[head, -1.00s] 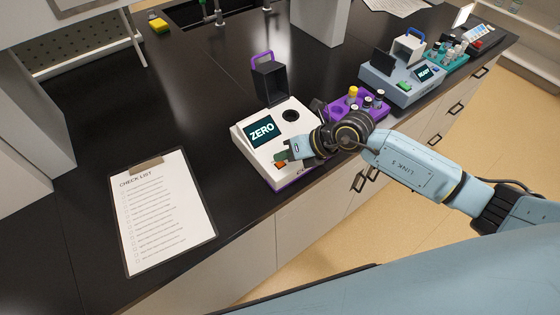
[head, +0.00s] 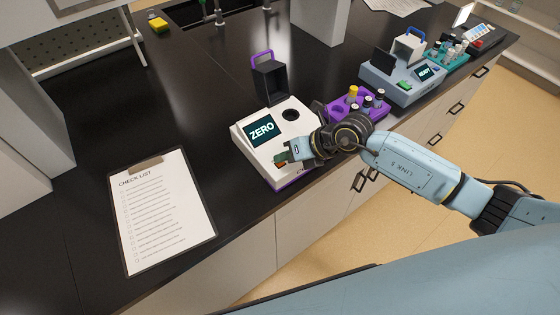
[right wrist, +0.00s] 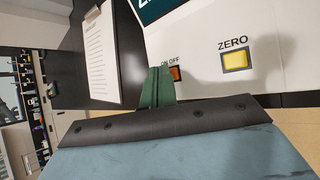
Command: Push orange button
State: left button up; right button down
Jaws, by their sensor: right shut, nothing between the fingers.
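The orange button (head: 280,165) is on the front edge of a white device with a ZERO screen (head: 262,130). In the right wrist view the orange button (right wrist: 175,74) sits under the ON OFF label, partly hidden by my green fingers. A yellow button (right wrist: 235,61) labelled ZERO is to its right. My right gripper (head: 283,159) is shut and empty, its fingertips right at the orange button; its fingers also show in the right wrist view (right wrist: 157,88). I cannot tell whether they touch the button. My left gripper is not in view.
A checklist clipboard (head: 167,212) lies left of the device. A purple rack (head: 341,107) with vials stands behind my right wrist. A blue-grey device (head: 395,90) is farther right.

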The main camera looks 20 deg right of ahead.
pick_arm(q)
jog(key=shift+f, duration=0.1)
pick_arm(e)
jog(key=shift+f, duration=0.2)
dwell(0.4)
jog(key=shift+r, duration=0.1)
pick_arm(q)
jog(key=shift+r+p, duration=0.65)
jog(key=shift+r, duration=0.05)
pick_arm(e)
jog(key=shift+r, duration=0.5)
